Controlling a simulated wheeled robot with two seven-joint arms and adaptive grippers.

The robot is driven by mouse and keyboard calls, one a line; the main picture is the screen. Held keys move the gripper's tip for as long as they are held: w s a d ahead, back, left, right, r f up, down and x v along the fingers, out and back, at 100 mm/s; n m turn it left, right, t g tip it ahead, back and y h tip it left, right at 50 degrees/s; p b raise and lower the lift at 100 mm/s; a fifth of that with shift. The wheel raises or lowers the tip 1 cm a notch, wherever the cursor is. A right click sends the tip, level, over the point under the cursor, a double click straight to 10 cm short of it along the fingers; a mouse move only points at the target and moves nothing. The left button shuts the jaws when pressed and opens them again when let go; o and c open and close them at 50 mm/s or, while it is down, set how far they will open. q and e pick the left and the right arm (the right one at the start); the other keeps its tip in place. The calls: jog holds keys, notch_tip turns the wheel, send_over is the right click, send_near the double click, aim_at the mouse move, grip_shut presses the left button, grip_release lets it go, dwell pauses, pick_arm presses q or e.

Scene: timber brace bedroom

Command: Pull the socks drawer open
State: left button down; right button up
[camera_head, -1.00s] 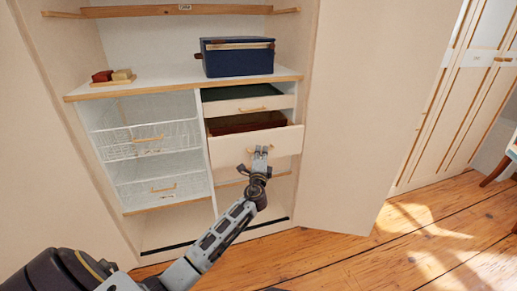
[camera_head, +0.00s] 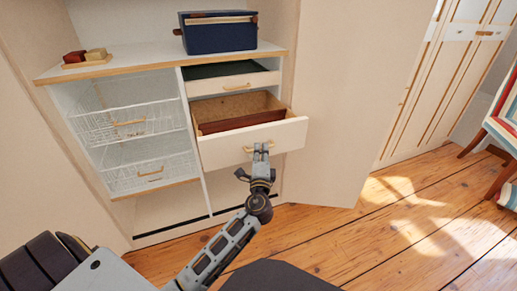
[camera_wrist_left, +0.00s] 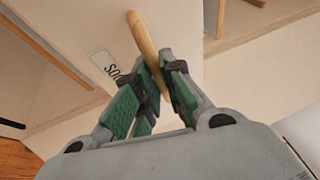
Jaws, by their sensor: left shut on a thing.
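The socks drawer (camera_head: 225,149) is the lower drawer of the right column in the wardrobe. It stands well out of the cabinet, and a reddish-brown divider or box (camera_head: 240,122) shows inside it. Its label (camera_wrist_left: 106,66), partly hidden, shows in the left wrist view. My left gripper (camera_head: 261,151) is at the drawer front, its fingers shut on the wooden handle (camera_wrist_left: 140,38). In the left wrist view the green-padded fingers (camera_wrist_left: 162,82) lie on both sides of the handle bar. My right gripper is not in view.
A shallower drawer (camera_head: 235,84) above is slightly open. Wire baskets (camera_head: 128,122) fill the left column. A navy box (camera_head: 219,38) and a small board with blocks (camera_head: 87,62) stand on the shelf. An open door panel (camera_head: 335,100) stands close on the right. Wooden floor ahead is clear.

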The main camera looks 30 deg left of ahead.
pick_arm(q)
jog(key=shift+s, duration=0.1)
jog(key=c, duration=1.5)
grip_release()
jog(key=shift+d, duration=0.1)
jog(key=shift+v, duration=5.95)
jog(key=shift+f, duration=0.15)
